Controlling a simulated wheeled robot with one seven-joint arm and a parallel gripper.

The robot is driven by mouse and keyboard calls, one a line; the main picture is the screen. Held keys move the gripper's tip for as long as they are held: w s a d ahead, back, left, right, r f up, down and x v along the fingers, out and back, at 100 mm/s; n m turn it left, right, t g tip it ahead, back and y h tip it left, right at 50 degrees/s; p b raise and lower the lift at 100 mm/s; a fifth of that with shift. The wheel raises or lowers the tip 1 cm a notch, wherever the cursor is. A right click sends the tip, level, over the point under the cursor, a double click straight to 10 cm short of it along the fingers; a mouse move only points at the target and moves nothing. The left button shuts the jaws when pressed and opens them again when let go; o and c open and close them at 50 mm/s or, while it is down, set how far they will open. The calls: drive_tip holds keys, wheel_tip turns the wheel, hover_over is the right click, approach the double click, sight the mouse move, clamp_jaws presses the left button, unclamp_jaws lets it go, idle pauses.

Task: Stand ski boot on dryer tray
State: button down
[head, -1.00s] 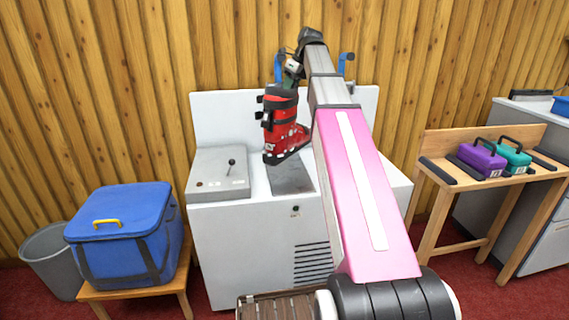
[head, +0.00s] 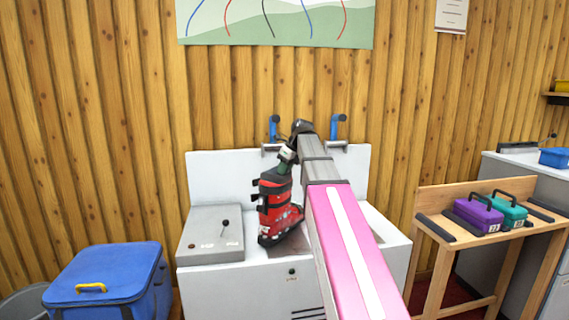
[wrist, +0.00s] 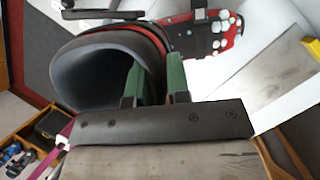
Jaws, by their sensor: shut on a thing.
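A red ski boot (head: 277,214) with a black cuff and black buckles is upright over the front of the white bench unit. My gripper (head: 288,158) is shut on the top of its cuff. In the wrist view my green fingers (wrist: 155,82) pinch the cuff wall, with the boot's open top (wrist: 100,75) at left. The grey metal dryer tray (head: 290,246) lies under and beside the boot, partly hidden by the boot and my arm. It also shows in the wrist view (wrist: 285,85). I cannot tell whether the sole touches it.
Blue-handled fittings (head: 338,127) rise behind the unit. A blue cooler box (head: 105,285) is at lower left. A wooden stand with purple (head: 478,214) and teal cases is at right.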

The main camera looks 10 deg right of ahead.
drive_tip(key=shift+f, duration=0.35)
drive_tip(key=c, duration=1.1)
unclamp_jaws()
